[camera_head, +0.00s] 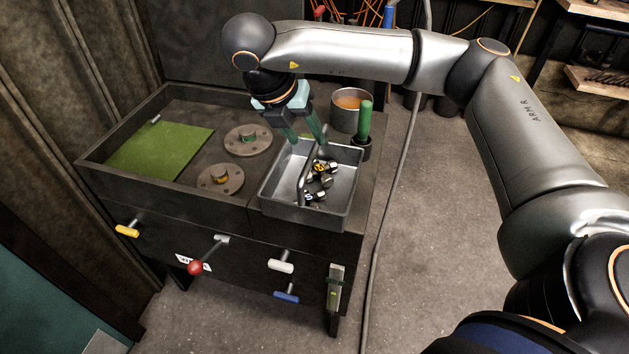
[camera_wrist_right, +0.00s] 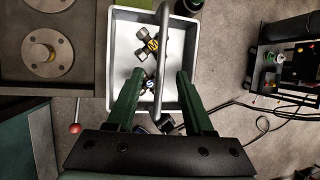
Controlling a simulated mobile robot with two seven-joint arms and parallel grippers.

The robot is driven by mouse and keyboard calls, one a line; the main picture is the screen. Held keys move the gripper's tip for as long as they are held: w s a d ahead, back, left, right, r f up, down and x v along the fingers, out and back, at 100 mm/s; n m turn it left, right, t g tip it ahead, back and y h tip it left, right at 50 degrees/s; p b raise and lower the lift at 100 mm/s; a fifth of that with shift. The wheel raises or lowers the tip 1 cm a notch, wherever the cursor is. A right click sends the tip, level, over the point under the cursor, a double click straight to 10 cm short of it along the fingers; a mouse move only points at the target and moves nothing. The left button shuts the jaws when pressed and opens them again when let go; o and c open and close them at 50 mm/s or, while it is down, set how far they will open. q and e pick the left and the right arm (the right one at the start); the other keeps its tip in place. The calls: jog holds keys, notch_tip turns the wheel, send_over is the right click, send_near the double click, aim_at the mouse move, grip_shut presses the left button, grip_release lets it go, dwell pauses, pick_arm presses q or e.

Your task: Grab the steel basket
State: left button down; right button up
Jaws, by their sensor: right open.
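The steel basket (camera_head: 342,208) is a shallow grey tray with a bar handle (camera_head: 308,176) arched over its middle. It stands at the right end of the dark workbench and holds several small metal parts (camera_head: 320,175). In the right wrist view the basket (camera_wrist_right: 186,50) lies below the gripper, and its handle (camera_wrist_right: 162,62) runs up between the fingers. My right gripper (camera_head: 308,140) is open above the far part of the basket, its green fingers pointing down. In the wrist view the fingers (camera_wrist_right: 158,88) stand apart on either side of the handle, not closed on it. My left gripper is not in view.
A metal pot (camera_head: 351,112) and a green-handled tool (camera_head: 364,120) stand just behind the basket. Two round flanges (camera_head: 248,140) and a green mat (camera_head: 160,148) lie to its left. Levers, including a red-knobbed one (camera_head: 196,267), stick out in front. Open floor lies to the right.

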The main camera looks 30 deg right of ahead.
send_over(318, 185)
jog(key=f, duration=0.8)
jog(key=shift+s+a, duration=0.15)
jog(key=shift+s, duration=0.05)
jog(key=shift+w+f, duration=0.1)
jog(key=shift+f, duration=0.15)
jog(key=shift+f+b, duration=0.25)
jog(key=shift+b, duration=0.05)
jog(key=shift+c, duration=0.3)
grip_shut()
dwell(1.0)
jog(key=shift+w+r, duration=0.1)
